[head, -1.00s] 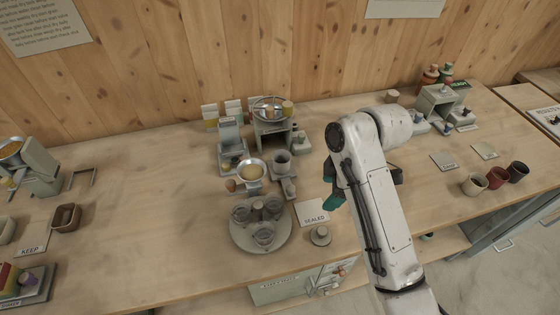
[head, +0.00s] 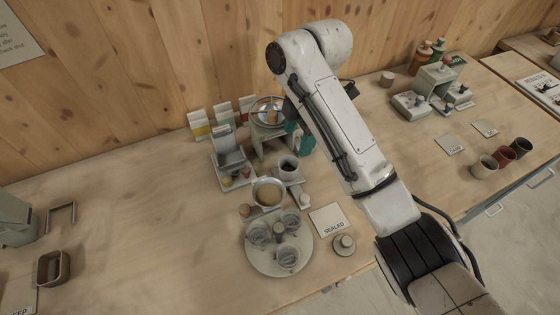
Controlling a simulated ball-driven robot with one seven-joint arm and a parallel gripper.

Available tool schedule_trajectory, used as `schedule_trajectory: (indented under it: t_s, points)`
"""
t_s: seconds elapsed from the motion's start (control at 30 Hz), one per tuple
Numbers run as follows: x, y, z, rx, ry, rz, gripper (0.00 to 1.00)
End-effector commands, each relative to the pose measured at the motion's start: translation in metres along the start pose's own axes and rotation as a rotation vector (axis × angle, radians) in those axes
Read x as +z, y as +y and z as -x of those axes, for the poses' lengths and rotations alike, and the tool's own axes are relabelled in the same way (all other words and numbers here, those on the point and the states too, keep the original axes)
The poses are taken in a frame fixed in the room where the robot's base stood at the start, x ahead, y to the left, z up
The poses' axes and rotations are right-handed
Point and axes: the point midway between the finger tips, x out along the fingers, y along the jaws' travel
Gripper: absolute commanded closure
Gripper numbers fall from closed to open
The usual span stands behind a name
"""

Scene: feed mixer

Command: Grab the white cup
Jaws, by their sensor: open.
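A pale grey-white cup (head: 288,168) with a dark inside stands upright on a small stand at the middle of the bench. A cream cup (head: 485,168) stands at the right, beside a red cup (head: 504,158) and a dark cup (head: 521,148). I cannot tell for certain which pale one is the white cup. My gripper (head: 300,139), with teal fingers, is just behind and above the grey-white cup, close to the sieve stand. It is open, partly hidden by my arm, and no object shows in it.
A sieve stand (head: 268,112), a grey device (head: 231,158) and a pan (head: 268,192) crowd round the grey-white cup.

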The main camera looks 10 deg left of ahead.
Motion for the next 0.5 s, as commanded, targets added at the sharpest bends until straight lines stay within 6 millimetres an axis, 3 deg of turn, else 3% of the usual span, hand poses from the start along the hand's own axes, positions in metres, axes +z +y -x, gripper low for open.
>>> schedule_trajectory:
  t_s: [0.5]
  points:
    - [-0.001,0.000,-0.056,-0.002,0.000,0.000,0.32]
